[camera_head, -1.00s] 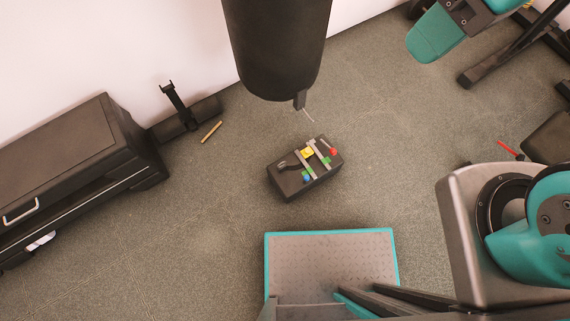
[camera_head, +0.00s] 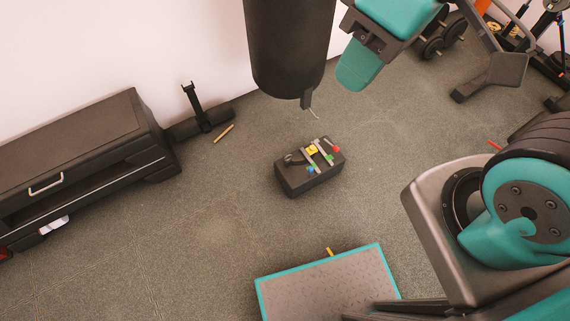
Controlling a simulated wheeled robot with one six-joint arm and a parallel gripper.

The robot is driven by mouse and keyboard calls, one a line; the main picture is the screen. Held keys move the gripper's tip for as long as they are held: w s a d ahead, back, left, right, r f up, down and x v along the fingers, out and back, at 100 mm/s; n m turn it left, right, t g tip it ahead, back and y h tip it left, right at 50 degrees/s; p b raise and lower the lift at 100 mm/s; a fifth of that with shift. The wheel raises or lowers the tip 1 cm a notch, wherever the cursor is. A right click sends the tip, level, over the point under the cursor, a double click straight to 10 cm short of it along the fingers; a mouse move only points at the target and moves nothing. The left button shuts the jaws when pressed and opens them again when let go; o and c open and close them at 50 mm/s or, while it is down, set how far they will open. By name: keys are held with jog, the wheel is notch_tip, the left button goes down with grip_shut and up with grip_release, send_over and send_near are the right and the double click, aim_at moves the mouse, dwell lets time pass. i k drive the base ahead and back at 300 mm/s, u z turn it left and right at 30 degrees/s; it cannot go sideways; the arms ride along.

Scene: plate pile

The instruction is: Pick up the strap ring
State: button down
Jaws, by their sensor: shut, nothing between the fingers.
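A dark cylindrical bag (camera_head: 288,45) hangs at the top centre, with a short dark strap (camera_head: 307,98) at its lower end. A thin pale curved piece (camera_head: 314,113) below that strap may be the strap ring; it is too small to tell. My gripper (camera_head: 354,80), a teal end on a dark bracket, is at the top, to the right of the bag. It is shut and empty, apart in the picture from the pale piece. Its fingertips are not clearly separable.
A black box (camera_head: 293,181) with coloured parts and pale strips stands on the grey floor. A black cabinet (camera_head: 75,150) stands at left, with a tan stick (camera_head: 223,133) lying nearby. Dark dumbbells (camera_head: 432,47) and gym frames are at upper right. Floor left of the box is clear.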

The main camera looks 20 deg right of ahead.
aim_at(287, 162)
jog(key=u, duration=0.5)
jog(key=k, duration=0.55)
jog(key=u, duration=0.9)
jog(key=i, duration=1.2)
jog(key=z, duration=0.8)
jog(key=i, duration=0.3)
jog(key=z, duration=0.25)
